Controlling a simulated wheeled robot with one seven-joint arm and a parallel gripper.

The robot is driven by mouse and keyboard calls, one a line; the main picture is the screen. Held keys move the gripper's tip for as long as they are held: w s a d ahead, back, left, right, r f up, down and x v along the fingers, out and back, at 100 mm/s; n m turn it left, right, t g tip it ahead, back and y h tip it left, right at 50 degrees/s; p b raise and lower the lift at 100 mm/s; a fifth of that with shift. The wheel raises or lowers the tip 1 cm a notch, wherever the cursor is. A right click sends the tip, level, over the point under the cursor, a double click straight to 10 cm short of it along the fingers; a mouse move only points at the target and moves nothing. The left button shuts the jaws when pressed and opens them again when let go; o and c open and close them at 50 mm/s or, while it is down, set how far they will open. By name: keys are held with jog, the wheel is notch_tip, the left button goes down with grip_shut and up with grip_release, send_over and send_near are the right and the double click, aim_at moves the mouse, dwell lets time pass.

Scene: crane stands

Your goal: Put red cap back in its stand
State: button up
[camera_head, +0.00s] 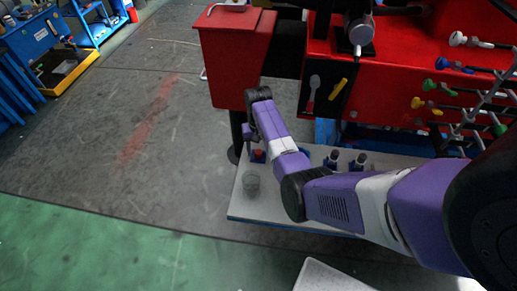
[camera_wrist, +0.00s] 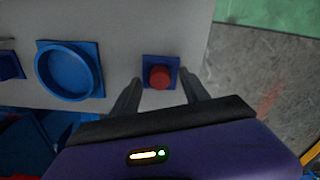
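The red cap (camera_wrist: 160,76) sits on a small blue square stand (camera_wrist: 148,62) on the pale table, seen from above in the wrist view. In the head view the red cap (camera_head: 258,155) shows small below the end of my arm. My gripper (camera_wrist: 161,78) is open, with one dark finger on each side of the cap and stand. Gaps show between the fingers and the cap. My gripper (camera_head: 254,146) is only partly visible in the head view, and its fingertips are hard to make out there.
A larger round blue holder (camera_wrist: 68,72) looks empty beside the cap's stand. Two dark-topped items (camera_head: 358,161) stand behind my arm. A red cabinet (camera_head: 235,60) rises behind the table (camera_head: 240,206).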

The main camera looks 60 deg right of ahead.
aim_at(259, 152)
dwell(0.4)
notch_tip(259, 152, up, 5)
jog(key=p, duration=0.5)
dwell(0.4)
